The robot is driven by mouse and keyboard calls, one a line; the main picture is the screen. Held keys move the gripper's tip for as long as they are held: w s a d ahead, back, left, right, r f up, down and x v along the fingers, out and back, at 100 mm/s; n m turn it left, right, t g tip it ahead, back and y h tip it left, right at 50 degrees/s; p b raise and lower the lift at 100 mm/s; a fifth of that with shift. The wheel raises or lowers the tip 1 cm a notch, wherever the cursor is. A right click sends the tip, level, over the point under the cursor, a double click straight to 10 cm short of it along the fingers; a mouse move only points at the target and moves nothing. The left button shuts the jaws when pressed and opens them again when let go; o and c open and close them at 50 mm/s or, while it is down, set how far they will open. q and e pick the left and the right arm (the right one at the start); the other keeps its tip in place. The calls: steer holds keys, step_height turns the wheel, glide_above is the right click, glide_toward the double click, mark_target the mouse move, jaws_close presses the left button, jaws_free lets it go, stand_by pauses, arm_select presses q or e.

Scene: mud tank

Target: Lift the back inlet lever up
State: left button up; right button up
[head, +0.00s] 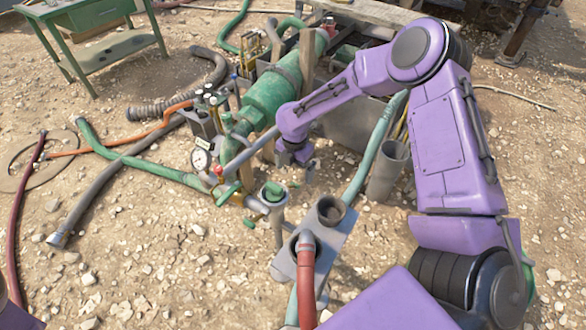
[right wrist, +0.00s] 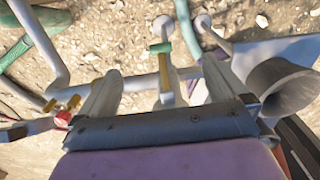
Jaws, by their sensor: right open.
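A small valve lever with a green handle (right wrist: 160,47) and a yellow brass stem shows in the right wrist view, on grey pipework. My right gripper (right wrist: 162,78) is open, and the lever appears between its two fingers in the picture; I cannot tell whether they touch it. In the head view my right gripper (head: 297,158) points down beside the green tank (head: 272,98), its fingers partly hidden. Several green levers, one of them a green lever (head: 228,194), sit low on the pipes there. I cannot tell which is the back inlet lever. My left gripper is out of view.
A pressure gauge (head: 200,159) and pipes stand left of the gripper. A grey holder (head: 331,230) with a red hose (head: 306,275) is in front. Hoses cross the stony ground at left. A green table (head: 95,42) stands at the back left.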

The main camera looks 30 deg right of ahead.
mark_target(295, 184)
step_height(295, 184, down, 5)
steer(key=b, duration=0.4)
steer(key=shift+f+b, duration=0.65)
steer(key=shift+f, duration=1.2)
steer(key=shift+c, duration=0.3)
steer(key=c, duration=1.5)
steer(key=shift+o, duration=0.2)
steer(key=shift+w+d+r+p, duration=0.15)
steer(key=shift+d+r+p, duration=0.35)
steer(key=shift+r+p, duration=0.4)
steer(key=shift+f, duration=0.15)
